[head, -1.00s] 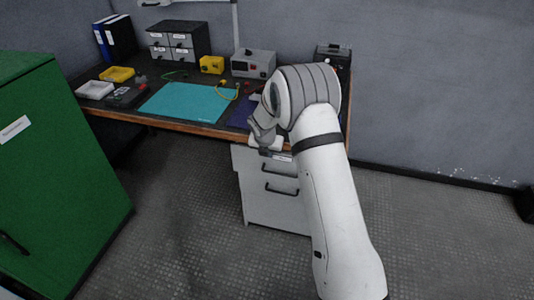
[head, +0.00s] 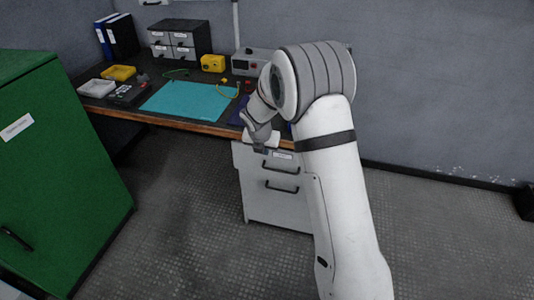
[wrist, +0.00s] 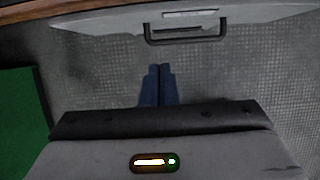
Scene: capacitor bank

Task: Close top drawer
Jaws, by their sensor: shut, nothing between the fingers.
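The light grey drawer cabinet (head: 275,207) stands under the right end of the desk. Its upper front with a label (head: 283,155) shows partly behind my arm. In the wrist view a grey drawer front (wrist: 110,24) with a dark bar handle (wrist: 186,38) and a label spans the top. I cannot tell whether a gap is left behind the drawer front. My gripper (wrist: 158,72) is shut and empty, its blue fingertips together and apart from the handle, with floor seen around them. In the head view my gripper (head: 261,149) is by the cabinet's top, fingertips not clear.
The desk's wooden edge (head: 190,125) runs above the cabinet. A teal mat (head: 188,102), a small drawer unit (head: 180,40) and a power supply (head: 249,62) are on the desk. A green cabinet (head: 60,170) stands at left. Floor between is clear.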

